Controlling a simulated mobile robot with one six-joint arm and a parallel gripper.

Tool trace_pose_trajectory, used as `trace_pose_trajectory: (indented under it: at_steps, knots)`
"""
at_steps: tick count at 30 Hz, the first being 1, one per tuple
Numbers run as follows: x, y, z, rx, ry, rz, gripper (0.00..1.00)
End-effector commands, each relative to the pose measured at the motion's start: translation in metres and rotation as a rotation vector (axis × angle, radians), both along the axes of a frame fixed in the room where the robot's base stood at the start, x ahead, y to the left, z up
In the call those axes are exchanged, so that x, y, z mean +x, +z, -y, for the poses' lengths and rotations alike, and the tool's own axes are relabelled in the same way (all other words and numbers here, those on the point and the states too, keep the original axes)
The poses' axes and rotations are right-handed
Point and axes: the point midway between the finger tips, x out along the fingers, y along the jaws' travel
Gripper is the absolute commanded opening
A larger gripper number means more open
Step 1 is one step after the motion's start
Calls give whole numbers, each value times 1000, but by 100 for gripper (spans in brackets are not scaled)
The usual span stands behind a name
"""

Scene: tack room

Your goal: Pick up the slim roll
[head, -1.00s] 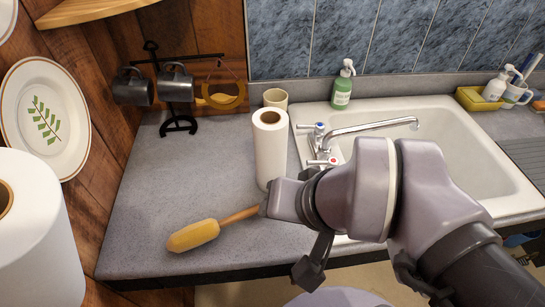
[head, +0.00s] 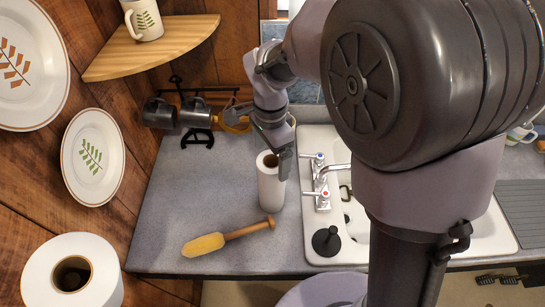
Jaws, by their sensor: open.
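The slim roll (head: 270,187) is a narrow white paper roll with a brown core, standing upright on the grey counter left of the sink. My gripper (head: 281,160) points down at the roll's top from behind and above. Its jaws are open, and a dark finger overlaps the upper right edge of the roll. I cannot tell whether it touches the roll or whether the roll lies between the fingers. The other finger is not clearly seen.
A yellow brush (head: 205,244) lies in front of the roll. The tap (head: 322,180) and sink (head: 315,240) stand close on the right, with a black plunger-like object (head: 326,240). Dark mugs (head: 195,112) hang behind left. A fat roll (head: 75,272) is at lower left.

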Motion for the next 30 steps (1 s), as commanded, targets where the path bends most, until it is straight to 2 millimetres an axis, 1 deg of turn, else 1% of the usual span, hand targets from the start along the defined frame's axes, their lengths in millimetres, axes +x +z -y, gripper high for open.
trace_pose_trajectory:
  at_steps: [1,3,8,12,14,17,22,23,24,26,30]
  knots:
    - [-1,-15,0,-1,0,-3,93]
    - [-1,-29,0,-1,1,-3,93]
    - [0,-47,0,0,0,-1,93]
    - [0,-77,0,0,1,-2,93]
    - [0,-86,0,0,0,-1,93]
    - [1,-93,0,1,0,0,93]
    - [1,-93,0,2,1,1,93]
    - [1,-93,0,2,1,1,91]
    - [1,-93,0,2,1,1,83]
    - [1,-93,0,2,1,1,71]
    - [1,-93,0,1,1,2,44]
